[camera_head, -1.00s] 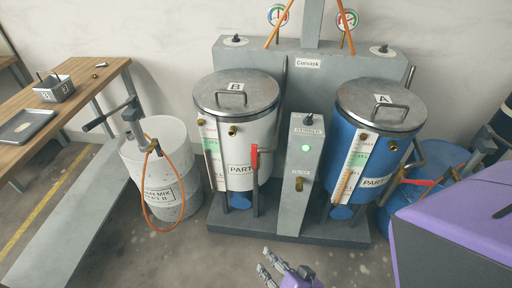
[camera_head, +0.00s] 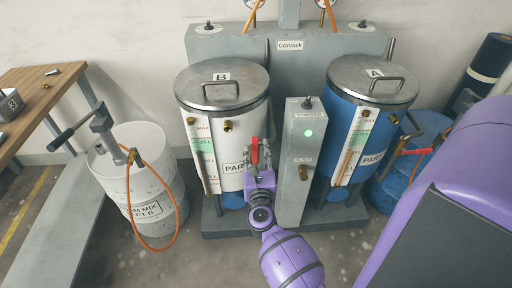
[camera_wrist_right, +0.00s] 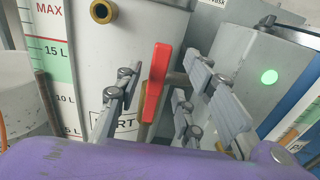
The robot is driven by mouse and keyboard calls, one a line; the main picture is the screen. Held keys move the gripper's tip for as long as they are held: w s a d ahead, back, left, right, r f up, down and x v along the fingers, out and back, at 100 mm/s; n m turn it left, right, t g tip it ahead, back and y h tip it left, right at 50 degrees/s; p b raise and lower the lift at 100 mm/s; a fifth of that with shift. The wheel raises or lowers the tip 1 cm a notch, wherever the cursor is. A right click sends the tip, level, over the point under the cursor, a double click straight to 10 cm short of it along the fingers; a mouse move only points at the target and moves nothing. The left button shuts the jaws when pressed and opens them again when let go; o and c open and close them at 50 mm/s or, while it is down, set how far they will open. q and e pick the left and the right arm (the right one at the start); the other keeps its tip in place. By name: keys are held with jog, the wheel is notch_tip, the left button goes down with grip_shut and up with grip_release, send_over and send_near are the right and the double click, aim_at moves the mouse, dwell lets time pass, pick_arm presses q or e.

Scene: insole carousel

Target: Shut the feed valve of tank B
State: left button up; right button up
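Tank B (camera_head: 235,130) is the white tank with a metal lid marked B, left of the grey stirrer box. Its feed valve has a red handle (camera_head: 254,153) low on the tank's front right. In the right wrist view the handle (camera_wrist_right: 156,82) stands nearly upright. My right gripper (camera_head: 260,158) is at the valve. In the wrist view its open fingers (camera_wrist_right: 166,78) lie on either side of the handle, with gaps visible on both sides. The gripper hides the lower valve in the head view. My left gripper is not in view.
The grey stirrer box (camera_head: 303,150) with a lit green lamp stands close right of the gripper. Blue tank A (camera_head: 345,130) is beyond it. A white drum (camera_head: 150,210) with an orange hose stands left. A wooden bench (camera_head: 45,85) is at far left.

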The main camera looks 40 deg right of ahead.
jog(key=shift+x, duration=1.25)
jog(key=shift+a, duration=0.1)
grip_shut()
